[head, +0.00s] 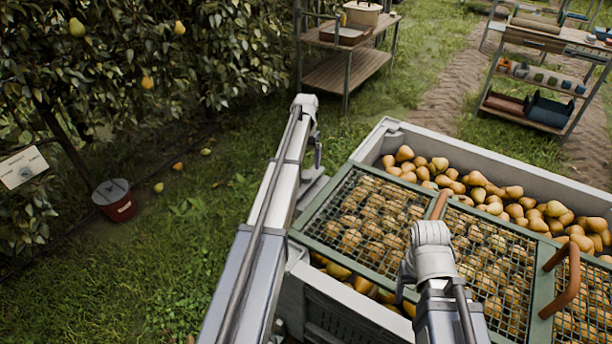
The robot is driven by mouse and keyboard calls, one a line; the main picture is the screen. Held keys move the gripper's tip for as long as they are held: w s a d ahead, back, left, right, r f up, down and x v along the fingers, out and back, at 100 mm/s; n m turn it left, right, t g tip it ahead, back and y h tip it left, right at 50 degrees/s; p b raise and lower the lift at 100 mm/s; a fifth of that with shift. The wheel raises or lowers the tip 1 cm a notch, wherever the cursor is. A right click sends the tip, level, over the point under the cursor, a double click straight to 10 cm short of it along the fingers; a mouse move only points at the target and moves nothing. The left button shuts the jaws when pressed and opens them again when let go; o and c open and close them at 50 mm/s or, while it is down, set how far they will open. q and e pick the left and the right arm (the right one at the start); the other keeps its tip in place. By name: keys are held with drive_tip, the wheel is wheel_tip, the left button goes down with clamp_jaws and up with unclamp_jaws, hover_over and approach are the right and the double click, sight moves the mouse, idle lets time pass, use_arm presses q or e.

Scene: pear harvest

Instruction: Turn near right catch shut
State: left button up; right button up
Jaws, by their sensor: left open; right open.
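A large grey bin (376,143) full of pears carries a green-framed mesh lid (318,212) with brown handles, one of which is the handle (566,290) at the right. I cannot make out the near right catch; the bin's near right part is outside the picture or behind my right arm. My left gripper (318,155) is open and empty at the end of the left arm, beside the bin's left corner. My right gripper (404,280) is open over the lid's near edge; its fingers are mostly hidden by its own wrist.
Loose pears (480,190) lie uncovered along the bin's far side. A red bucket (117,202) stands on the grass at left, below pear trees. A wooden rack (350,68) and a shelf cart (540,75) stand behind. Grass left of the bin is open.

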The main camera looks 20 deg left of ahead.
sight(306, 174)
use_arm(q)
wheel_tip(306, 174, down, 7)
drive_tip(key=b, duration=0.6)
use_arm(e)
wheel_tip(306, 174, down, 7)
drive_tip(key=shift+r, duration=0.1)
use_arm(q)
drive_tip(key=shift+r, duration=0.1)
clamp_jaws()
